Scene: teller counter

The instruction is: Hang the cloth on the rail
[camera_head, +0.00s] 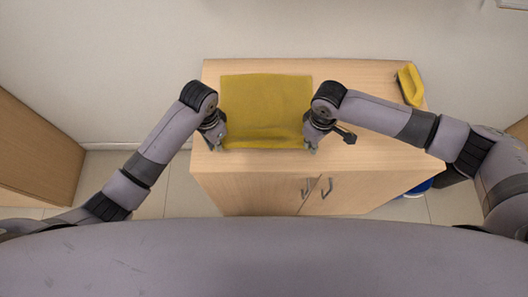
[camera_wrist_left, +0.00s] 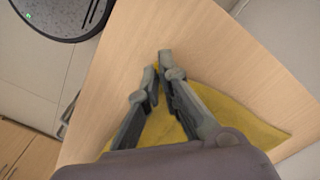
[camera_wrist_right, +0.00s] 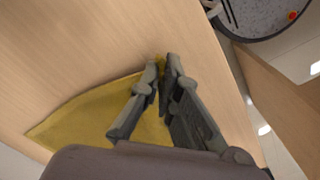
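The yellow cloth (camera_head: 265,100) lies spread on the wooden cabinet top (camera_head: 350,75). Its near edge shows a crease or raised fold between my two grippers. My left gripper (camera_head: 221,145) is at its near left corner, and my right gripper (camera_head: 312,147) is at its near right corner. In the left wrist view the left fingertips (camera_wrist_left: 160,66) are pinched together with a bit of yellow cloth (camera_wrist_left: 240,120) between them. The right wrist view shows the right fingertips (camera_wrist_right: 162,66) likewise closed on the cloth (camera_wrist_right: 85,117). I cannot make out a rail in any view.
A yellow handled item (camera_head: 411,85) sits at the cabinet top's far right corner. Two metal door handles (camera_head: 318,189) are on the cabinet front. A blue item (camera_head: 419,188) is on the floor at right. A wall stands behind the cabinet.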

